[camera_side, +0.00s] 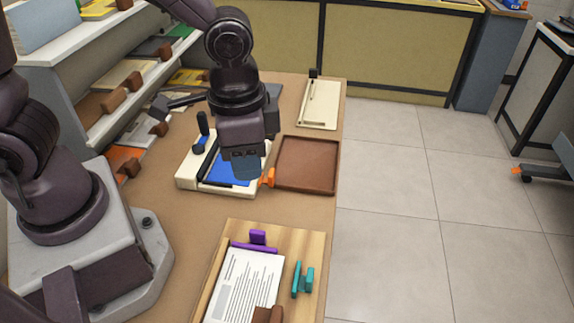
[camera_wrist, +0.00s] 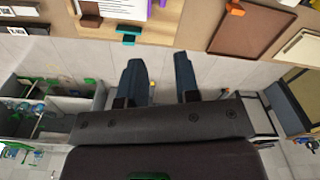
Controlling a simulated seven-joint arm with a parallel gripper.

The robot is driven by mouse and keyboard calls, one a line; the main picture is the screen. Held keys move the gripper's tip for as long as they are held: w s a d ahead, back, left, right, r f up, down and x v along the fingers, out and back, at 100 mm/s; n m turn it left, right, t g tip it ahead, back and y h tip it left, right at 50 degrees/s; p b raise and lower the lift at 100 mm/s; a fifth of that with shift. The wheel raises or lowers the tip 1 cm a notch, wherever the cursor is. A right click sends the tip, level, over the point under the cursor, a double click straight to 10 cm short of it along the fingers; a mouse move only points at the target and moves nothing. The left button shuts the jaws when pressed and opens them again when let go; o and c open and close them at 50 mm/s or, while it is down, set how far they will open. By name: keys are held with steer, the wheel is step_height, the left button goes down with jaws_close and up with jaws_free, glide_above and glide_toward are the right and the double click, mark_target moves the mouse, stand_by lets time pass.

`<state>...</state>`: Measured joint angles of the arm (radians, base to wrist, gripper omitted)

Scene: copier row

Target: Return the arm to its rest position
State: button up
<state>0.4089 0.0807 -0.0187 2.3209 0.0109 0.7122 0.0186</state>
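My gripper (camera_side: 245,168) hangs from the arm over the far-middle part of the tan table (camera_side: 190,215), in front of a white device with a blue sheet (camera_side: 187,178) in the side view. In the wrist view, the two dark blue-grey fingers of my gripper (camera_wrist: 159,68) stand well apart with nothing between them. Only floor shows behind the gap. In the side view the fingers overlap the blue sheet in the picture; their height above it is hard to tell. The arm is bent forward from its grey base.
A brown tray (camera_side: 306,164) lies right of the device, an orange clip (camera_side: 267,178) beside it. Nearer is a wooden board (camera_side: 309,240) with a printed page (camera_side: 245,287), purple clip (camera_side: 257,239) and teal clip (camera_side: 302,280). Shelves (camera_side: 107,91) stand left.

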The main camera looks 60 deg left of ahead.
steer(key=s+a+r+n+t, duration=0.2)
steer(key=s+a+r, duration=0.1)
steer(key=a+r, duration=0.2)
steer(key=s+a+r+n+t, duration=0.2)
steer(key=a+r+n+t, duration=0.1)
steer(key=a+r, duration=0.3)
step_height(320, 180, up, 3)
steer(key=shift+s+a+f, duration=0.1)
steer(key=shift+s+a, duration=0.15)
steer(key=shift+s, duration=0.15)
